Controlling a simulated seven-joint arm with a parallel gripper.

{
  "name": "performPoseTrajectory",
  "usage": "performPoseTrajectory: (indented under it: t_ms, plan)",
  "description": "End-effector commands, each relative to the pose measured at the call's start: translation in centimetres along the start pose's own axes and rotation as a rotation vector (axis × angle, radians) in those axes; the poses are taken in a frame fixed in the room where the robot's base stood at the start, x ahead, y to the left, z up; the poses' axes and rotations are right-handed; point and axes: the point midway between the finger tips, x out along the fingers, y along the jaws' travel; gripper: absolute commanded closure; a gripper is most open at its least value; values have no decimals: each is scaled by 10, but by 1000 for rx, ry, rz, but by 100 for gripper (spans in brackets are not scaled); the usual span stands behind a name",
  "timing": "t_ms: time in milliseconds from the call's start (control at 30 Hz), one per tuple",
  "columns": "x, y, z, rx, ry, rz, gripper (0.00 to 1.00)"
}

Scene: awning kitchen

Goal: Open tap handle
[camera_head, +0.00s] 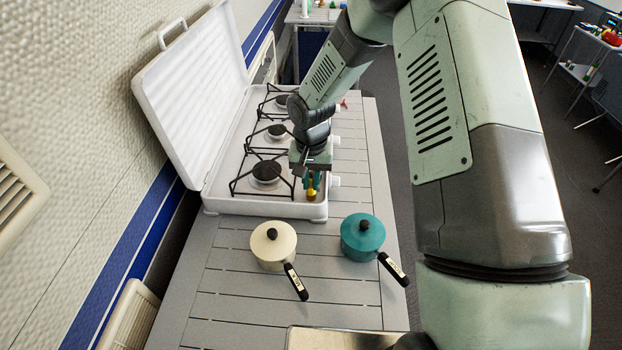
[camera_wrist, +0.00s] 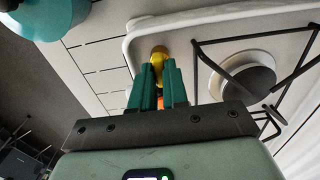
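A small yellow piece (camera_wrist: 159,56), which may be the tap handle, sits at the front corner of the white stove. In the head view it shows as a small yellow-orange spot (camera_head: 311,192) just below my gripper (camera_head: 315,183). In the wrist view my gripper's two green fingers (camera_wrist: 157,70) are close together with a narrow gap. The yellow piece shows at their tips, and a bit of orange (camera_wrist: 160,103) shows in the gap. The fingers partly hide the piece. I cannot tell whether they press on it.
The stove's white lid (camera_head: 195,95) stands open on the left. Black pan supports and burners (camera_head: 266,172) lie close to my gripper. A cream pot (camera_head: 273,245) and a teal pot (camera_head: 363,236) stand on the slatted table (camera_head: 235,290) in front of the stove.

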Motion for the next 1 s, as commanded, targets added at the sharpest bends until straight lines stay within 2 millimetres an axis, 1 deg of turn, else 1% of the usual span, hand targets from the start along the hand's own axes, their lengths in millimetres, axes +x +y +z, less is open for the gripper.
performPoseTrajectory:
  t_ms: [33,67,100,367,567,767,1000]
  plan:
    - [0,0,0,0,0,0,94]
    - [0,0,0,0,0,0,99]
    - [0,0,0,0,0,0,100]
    - [0,0,0,-9,0,0,100]
    - [0,0,0,-72,0,0,100]
    - [-1,0,0,-208,1,1,100]
    - [-1,0,0,-432,1,1,100]
